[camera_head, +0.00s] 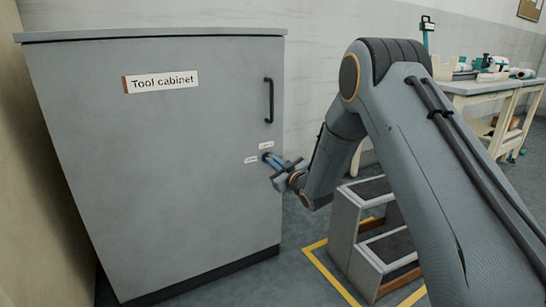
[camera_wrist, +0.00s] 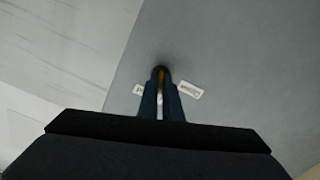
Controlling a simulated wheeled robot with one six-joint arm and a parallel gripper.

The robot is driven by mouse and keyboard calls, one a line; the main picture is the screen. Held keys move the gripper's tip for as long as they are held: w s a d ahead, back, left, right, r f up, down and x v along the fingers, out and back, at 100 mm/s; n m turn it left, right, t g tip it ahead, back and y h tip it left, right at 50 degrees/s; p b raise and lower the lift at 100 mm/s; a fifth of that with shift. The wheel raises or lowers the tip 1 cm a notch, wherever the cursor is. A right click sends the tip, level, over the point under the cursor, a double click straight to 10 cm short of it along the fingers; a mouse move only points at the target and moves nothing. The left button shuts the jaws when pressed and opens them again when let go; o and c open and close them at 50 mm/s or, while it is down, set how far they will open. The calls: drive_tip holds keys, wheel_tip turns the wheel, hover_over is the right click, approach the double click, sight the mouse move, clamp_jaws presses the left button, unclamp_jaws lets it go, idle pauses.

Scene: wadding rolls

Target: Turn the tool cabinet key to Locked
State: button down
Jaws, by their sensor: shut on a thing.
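The grey tool cabinet (camera_head: 170,160) stands at the left in the head view, its door closed, with a "Tool cabinet" label (camera_head: 160,81) and a black handle (camera_head: 269,100). Two small white labels sit by the lock, one above right (camera_head: 265,145) and one at its left (camera_head: 251,160); their text is too small to read. My gripper (camera_head: 270,159) reaches the door at the lock. In the wrist view its two blue fingers (camera_wrist: 160,80) are shut on the key, of which a yellowish sliver shows between them. The key's turn position is mostly hidden.
A grey step stool (camera_head: 345,225) stands on the floor right of the cabinet, inside yellow floor tape (camera_head: 330,275), below my arm. A workbench (camera_head: 490,88) with several items is at the back right. A wall borders the cabinet's left side.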

drive_tip(key=shift+m+p, duration=1.1)
drive_tip(key=shift+m, duration=0.8)
drive_tip(key=c, duration=1.9)
unclamp_jaws()
drive_tip(key=shift+c, duration=0.2)
drive_tip(key=shift+s+d, duration=0.1)
drive_tip(key=p+v, duration=0.2)
drive_tip(key=v, duration=0.5)
drive_tip(key=shift+s+d, duration=0.15)
drive_tip(key=shift+s, duration=0.1)
